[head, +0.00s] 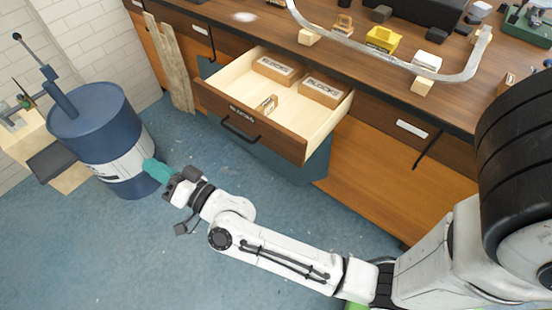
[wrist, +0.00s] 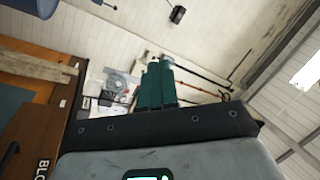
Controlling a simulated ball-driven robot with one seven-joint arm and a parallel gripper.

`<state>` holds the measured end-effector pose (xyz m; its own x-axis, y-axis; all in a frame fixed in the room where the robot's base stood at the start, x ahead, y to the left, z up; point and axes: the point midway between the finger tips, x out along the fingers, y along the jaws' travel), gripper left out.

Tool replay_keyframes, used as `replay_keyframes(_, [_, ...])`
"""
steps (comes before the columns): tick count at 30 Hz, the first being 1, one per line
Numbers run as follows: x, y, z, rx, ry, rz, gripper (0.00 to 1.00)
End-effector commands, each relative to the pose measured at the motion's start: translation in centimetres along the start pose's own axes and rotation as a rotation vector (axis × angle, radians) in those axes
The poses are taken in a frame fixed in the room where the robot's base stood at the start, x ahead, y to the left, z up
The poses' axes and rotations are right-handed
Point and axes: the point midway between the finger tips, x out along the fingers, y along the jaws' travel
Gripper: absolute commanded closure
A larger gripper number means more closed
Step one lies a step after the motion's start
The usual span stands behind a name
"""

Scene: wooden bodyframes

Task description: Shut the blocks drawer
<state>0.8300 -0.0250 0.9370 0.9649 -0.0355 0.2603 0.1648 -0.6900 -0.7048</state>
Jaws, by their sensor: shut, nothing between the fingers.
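The blocks drawer (head: 320,144) is pulled out from the wooden bench in the head view. Its dark wood front carries a black bar handle (head: 240,131) and a label. Inside are two boxes marked BLOCKS (head: 277,69) and a small wooden piece (head: 266,105). My gripper (head: 155,170), with teal fingers, is shut and empty. It is in front and to the left of the drawer, apart from it, near the blue barrel. In the wrist view the teal fingers (wrist: 156,85) are together, and part of a brown front with lettering (wrist: 40,165) shows at the lower left.
A blue barrel (head: 92,115) stands at the left, close to my fingertips. A plank (head: 170,62) leans by the bench. The benchtop (head: 270,25) holds a curved grey rail (head: 390,65) and small toy vehicles. Blue floor is clear between my arm and the drawer.

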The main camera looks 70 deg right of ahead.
Motion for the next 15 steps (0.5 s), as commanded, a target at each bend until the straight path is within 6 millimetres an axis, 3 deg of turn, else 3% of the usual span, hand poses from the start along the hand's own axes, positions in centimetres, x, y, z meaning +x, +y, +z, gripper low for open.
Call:
replay_keyframes(4, [0.3,2.1,-2.6,0.118,0.270,0.045,1.00])
replay_keyframes(8, [-0.8,4.7,-4.5,0.210,0.504,0.117,1.00])
replay_keyframes(15, [-5.7,10.2,-5.8,0.328,0.925,0.324,1.00])
